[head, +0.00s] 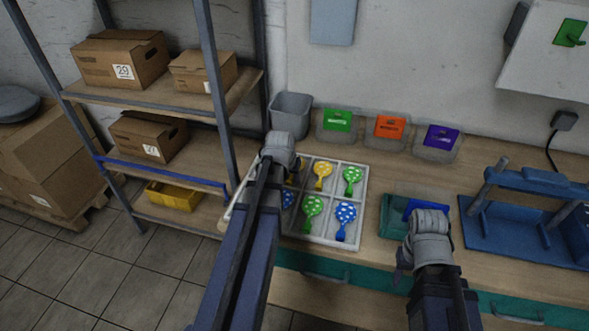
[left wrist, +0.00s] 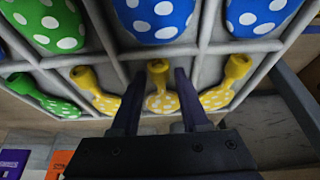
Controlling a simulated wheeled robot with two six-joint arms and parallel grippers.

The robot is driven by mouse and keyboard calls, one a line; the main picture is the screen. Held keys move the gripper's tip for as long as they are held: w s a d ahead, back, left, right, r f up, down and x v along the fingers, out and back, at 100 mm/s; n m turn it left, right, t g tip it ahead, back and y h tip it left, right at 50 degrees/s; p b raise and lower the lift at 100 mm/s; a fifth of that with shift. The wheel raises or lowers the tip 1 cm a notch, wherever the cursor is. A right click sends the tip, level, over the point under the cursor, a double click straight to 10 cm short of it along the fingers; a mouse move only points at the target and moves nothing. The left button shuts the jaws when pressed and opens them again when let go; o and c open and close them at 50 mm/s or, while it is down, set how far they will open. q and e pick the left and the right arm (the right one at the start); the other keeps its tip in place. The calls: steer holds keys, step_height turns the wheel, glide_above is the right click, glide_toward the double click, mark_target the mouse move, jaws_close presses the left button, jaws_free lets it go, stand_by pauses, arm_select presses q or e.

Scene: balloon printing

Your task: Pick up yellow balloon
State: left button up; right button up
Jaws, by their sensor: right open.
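A white divided tray (head: 357,205) holds dotted yellow, green and blue balloons. In the head view, one yellow balloon (head: 322,172) lies in its back row, and another beside it is mostly hidden by my left arm. In the left wrist view, my left gripper (left wrist: 156,80) is open, with its fingers on either side of a yellow balloon (left wrist: 158,72) and apart from its neck. Other yellow balloons lie left (left wrist: 86,78) and right (left wrist: 236,68) of it. My left fingertips are hidden in the head view. My right gripper (head: 403,262) is open and empty, right of the tray.
Bins with green (head: 338,120), orange (head: 390,127) and purple (head: 440,137) labels stand along the wall. A grey bin (head: 291,112) is behind the tray. A blue frame (head: 525,235) stands at the right. A shelf with boxes (head: 120,58) is at the left.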

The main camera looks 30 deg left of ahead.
arm_select(q)
jaws_close()
step_height(320, 180, up, 10)
steer(key=p, duration=1)
